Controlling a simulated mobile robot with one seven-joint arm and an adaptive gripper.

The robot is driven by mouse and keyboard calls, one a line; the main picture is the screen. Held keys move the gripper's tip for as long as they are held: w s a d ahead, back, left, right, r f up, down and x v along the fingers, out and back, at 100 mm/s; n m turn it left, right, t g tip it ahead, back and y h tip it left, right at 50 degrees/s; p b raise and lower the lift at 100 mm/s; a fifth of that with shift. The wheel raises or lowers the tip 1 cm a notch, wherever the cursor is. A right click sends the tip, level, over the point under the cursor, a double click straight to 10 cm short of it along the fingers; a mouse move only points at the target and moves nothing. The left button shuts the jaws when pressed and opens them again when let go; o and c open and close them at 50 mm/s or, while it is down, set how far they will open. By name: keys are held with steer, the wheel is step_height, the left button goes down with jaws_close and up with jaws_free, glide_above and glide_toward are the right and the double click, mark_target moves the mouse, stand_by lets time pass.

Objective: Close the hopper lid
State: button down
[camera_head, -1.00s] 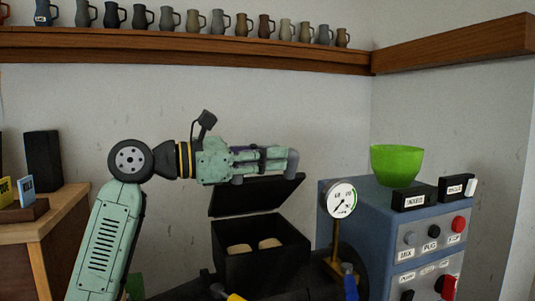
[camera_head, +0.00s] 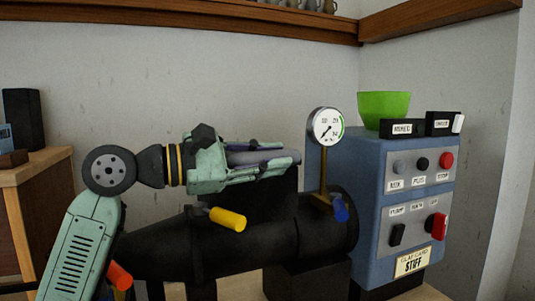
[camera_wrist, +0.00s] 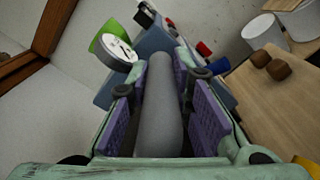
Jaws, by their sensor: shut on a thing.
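My gripper (camera_head: 282,160) lies level over the black hopper (camera_head: 268,190) in the head view, pointing right. It is shut on a grey rounded cylinder (camera_wrist: 160,118), which runs lengthwise between the purple finger pads in the wrist view. The cylinder also shows between the fingers in the head view (camera_head: 262,157). The hopper stands on a black machine body, and its upper edge is behind my gripper. No raised lid stands out now; I cannot tell the lid's exact position. The hopper's inside is hidden.
A blue control cabinet (camera_head: 362,190) with buttons stands at the right, with a green bowl (camera_head: 385,105) on top. A dial gauge (camera_head: 327,127) rises close to my fingertips. A yellow handle (camera_head: 228,219) sticks out below my gripper.

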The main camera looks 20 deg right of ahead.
steer(key=shift+s+d+f, duration=0.1)
steer(key=shift+s+f, duration=0.15)
steer(key=shift+f, duration=0.1)
steer(key=c, duration=1.4)
jaws_free()
steer(key=shift+c, duration=0.2)
steer(key=shift+r, duration=0.1)
steer(key=shift+w, duration=0.1)
steer(key=shift+a, duration=0.45)
steer(key=a, duration=1.1)
steer(key=shift+a, duration=0.15)
